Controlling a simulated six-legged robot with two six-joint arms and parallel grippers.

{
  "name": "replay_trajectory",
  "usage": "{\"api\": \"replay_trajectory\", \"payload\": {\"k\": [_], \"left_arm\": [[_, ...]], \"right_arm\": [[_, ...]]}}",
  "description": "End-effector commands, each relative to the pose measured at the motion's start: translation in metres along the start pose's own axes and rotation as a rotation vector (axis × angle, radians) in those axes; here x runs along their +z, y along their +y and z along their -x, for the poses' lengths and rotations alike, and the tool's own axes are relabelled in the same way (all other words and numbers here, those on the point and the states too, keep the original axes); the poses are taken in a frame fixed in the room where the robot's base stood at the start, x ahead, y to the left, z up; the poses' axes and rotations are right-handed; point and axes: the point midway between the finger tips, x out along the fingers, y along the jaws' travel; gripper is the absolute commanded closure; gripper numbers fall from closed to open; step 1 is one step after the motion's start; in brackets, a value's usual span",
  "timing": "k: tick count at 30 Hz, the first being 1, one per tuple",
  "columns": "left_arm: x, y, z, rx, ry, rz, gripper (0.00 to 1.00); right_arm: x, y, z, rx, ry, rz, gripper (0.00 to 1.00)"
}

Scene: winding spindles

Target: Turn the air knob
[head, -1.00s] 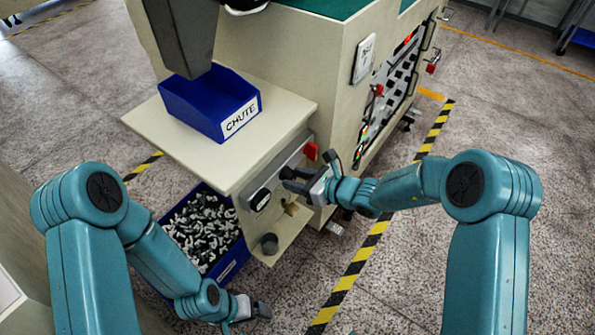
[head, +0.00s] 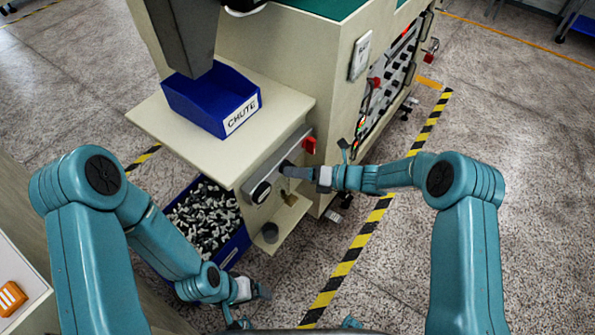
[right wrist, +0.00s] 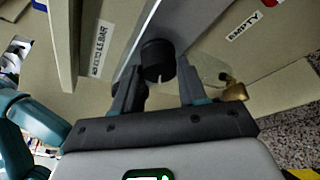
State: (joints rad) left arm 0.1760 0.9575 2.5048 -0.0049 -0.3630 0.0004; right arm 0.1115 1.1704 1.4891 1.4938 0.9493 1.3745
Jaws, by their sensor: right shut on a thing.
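The black air knob (right wrist: 158,60) sticks out from a grey panel strip and lies between the two finger tips of my right gripper in the right wrist view. My right gripper (head: 290,171) is shut on the knob, and in the head view its fingers hide most of it. The grey panel (head: 256,181) runs under the edge of the cream shelf. My left gripper (head: 262,292) hangs low beside the blue bin, away from the panel; its fingers are too small to read.
A blue CHUTE tray (head: 212,108) stands on the shelf above. A blue bin (head: 237,243) of spindles is below. A brass fitting (right wrist: 235,90) is close to the right finger. Open floor lies right.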

Motion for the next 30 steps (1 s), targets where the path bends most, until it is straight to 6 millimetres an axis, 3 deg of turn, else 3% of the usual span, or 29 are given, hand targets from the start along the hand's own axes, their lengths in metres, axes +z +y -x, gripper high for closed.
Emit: {"api": "replay_trajectory", "payload": {"k": [23,24,26,30], "left_arm": [[-0.0001,-0.0007,-0.002,0.0,0.0,0.0,0.11],[-0.0001,-0.0007,-0.002,0.0,0.0,0.0,0.11],[-0.0001,-0.0007,-0.002,0.0,0.0,0.0,0.11],[0.0,-0.0007,-0.002,0.0,0.0,0.0,0.11]], "right_arm": [[-0.0003,-0.0012,0.0004,0.038,-0.001,-0.096,0.89],[-0.0003,-0.0012,0.0004,0.037,-0.001,-0.096,0.52],[-0.0002,-0.0012,0.0003,0.038,-0.001,-0.096,0.33],[-0.0001,-0.0009,0.0002,0.038,-0.001,-0.095,0.33]]}}
